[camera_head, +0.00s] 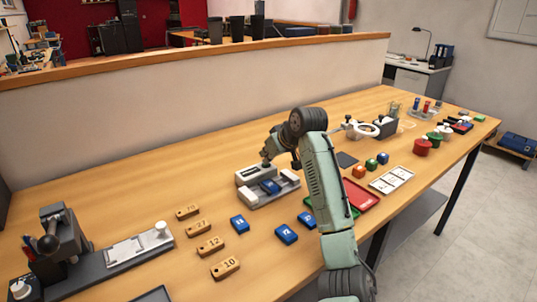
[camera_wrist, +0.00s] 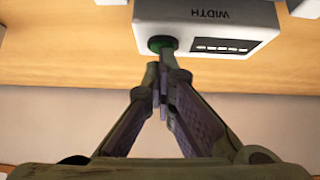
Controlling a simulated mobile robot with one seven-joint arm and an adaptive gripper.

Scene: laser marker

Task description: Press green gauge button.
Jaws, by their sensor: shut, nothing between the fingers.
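The gauge (camera_head: 252,177) is a pale box on the bench in the head view, with a blue block (camera_head: 270,186) at its front. In the wrist view the gauge (camera_wrist: 205,14) reads "WIDTH" and has a dark display panel (camera_wrist: 222,46). Its round green button (camera_wrist: 157,43) is partly hidden by my fingertip. My gripper (camera_wrist: 163,70) is shut and empty, its tip overlapping the button in the wrist view. I cannot tell whether it touches or presses the button. In the head view my gripper (camera_head: 266,163) is at the gauge's top; the button is not distinguishable there.
Blue blocks (camera_head: 287,233) and numbered wooden tags (camera_head: 225,268) lie in front and left of the gauge. A red tray (camera_head: 361,196), a white tray (camera_head: 391,180) and coloured cubes are to the right. A low wall (camera_head: 150,125) runs behind the bench.

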